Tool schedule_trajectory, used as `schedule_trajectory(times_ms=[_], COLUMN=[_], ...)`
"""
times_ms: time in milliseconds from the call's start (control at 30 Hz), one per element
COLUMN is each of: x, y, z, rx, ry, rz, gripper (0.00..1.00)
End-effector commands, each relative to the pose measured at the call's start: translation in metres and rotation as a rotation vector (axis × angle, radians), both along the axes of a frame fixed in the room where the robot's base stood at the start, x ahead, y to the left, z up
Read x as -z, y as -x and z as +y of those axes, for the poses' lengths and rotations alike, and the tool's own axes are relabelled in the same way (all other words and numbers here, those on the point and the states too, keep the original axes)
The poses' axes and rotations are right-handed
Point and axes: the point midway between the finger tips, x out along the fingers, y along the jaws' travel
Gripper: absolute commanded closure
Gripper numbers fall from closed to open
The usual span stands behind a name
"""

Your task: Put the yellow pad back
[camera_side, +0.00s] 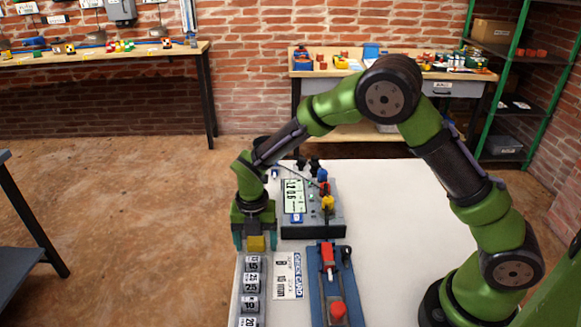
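A small yellow block (256,243), which looks like the yellow pad, is at the far end of the grey rack, low between the fingers of my gripper (254,238). My gripper points down with one teal finger on each side of the block. I cannot tell whether the fingers touch it, or whether it rests on something or hangs clear. A row of numbered grey weights stands in the rack (239,290) just in front of the block.
A grey meter box (318,228) with a lit display and blue, red and yellow knobs stands right of my gripper. A printed card (288,275) lies by the rack. A blue fixture (317,300) with red parts stands right of it. The white table (385,200) is clear behind.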

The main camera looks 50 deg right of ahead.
Motion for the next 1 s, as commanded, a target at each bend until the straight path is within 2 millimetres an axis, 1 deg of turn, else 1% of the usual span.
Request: schedule_trajectory(times_ms=[200,267,333,467,600,700,800,1000], x=[-0.001,-0.005,-0.012,-0.037,-0.069,-0.089,-0.105,-0.124], y=[0.0,0.0,-0.001,-0.001,-0.001,-0.001,-0.001,0.001], z=[0.0,0.0,0.0,0.0,0.0,0.0,0.0,-0.001], rx=[0.0,0.0,0.001,0.002,0.002,0.0,0.001,0.016], ry=[-0.001,-0.001,-0.002,-0.004,-0.003,-0.003,-0.002,-0.004], rz=[-0.001,-0.001,-0.002,-0.005,-0.006,-0.004,-0.004,-0.005], gripper=[0.26,0.26,0.26,0.26,0.26,0.26,0.26,0.26])
